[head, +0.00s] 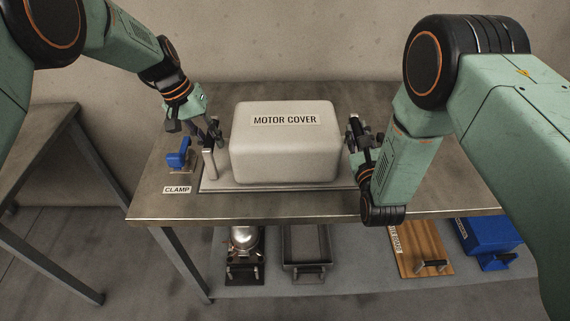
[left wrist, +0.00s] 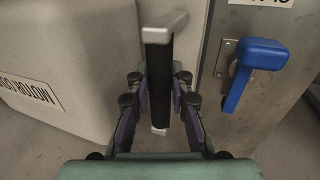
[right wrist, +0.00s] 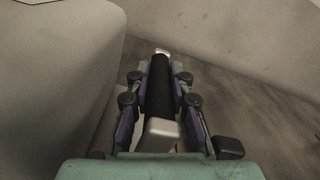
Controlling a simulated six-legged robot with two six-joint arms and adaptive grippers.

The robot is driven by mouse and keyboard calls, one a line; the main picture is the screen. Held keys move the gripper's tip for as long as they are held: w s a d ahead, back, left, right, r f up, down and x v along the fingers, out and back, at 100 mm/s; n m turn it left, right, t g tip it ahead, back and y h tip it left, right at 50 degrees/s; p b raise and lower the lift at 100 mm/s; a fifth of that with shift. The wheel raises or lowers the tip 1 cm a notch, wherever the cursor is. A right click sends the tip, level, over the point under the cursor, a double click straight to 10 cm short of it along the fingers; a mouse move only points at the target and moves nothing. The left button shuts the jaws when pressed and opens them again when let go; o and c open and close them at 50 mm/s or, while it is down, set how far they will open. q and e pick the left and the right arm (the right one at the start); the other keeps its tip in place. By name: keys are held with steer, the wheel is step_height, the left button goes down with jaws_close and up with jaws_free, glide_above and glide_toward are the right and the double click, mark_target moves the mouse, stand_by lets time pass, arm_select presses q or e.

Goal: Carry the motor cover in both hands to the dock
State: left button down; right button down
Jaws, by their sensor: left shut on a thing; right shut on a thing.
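The motor cover (head: 284,155) is a large pale rounded box with a name label, in the middle of the workbench in the head view. A thin light plate (head: 280,187) shows under it. My left gripper (head: 212,136) is at its left side, shut on an upright handle with a dark grip (left wrist: 160,85) in the left wrist view. My right gripper (head: 358,140) is at its right side, shut on a matching dark handle (right wrist: 160,88) in the right wrist view. The cover looks level; I cannot tell whether it bears fully on the bench.
A blue clamp (head: 178,156) with a CLAMP label stands on the bench (head: 160,207) left of the cover. The lower shelf holds a metal unit (head: 245,240), a grey tray (head: 304,267), a wooden board (head: 420,250) and a blue box (head: 488,238). Another table (head: 35,140) stands at left.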

arm_select(q)
steer(key=shift+s, duration=0.1)
arm_select(e)
steer(key=shift+s+d+r, duration=0.1)
arm_select(q)
steer(key=c, duration=1.5)
jaws_free()
steer(key=shift+f, duration=0.1)
steer(key=shift+c, duration=0.2)
arm_select(e)
steer(key=c, duration=1.5)
jaws_free()
steer(key=shift+f, duration=0.2)
arm_select(q)
steer(key=shift+o, duration=1.3)
arm_select(e)
steer(key=shift+o, duration=1.2)
arm_select(q)
steer(key=shift+o, duration=0.4)
arm_select(e)
steer(key=shift+o, duration=0.4)
arm_select(q)
steer(key=shift+s, duration=0.1)
arm_select(e)
steer(key=shift+s, duration=0.1)
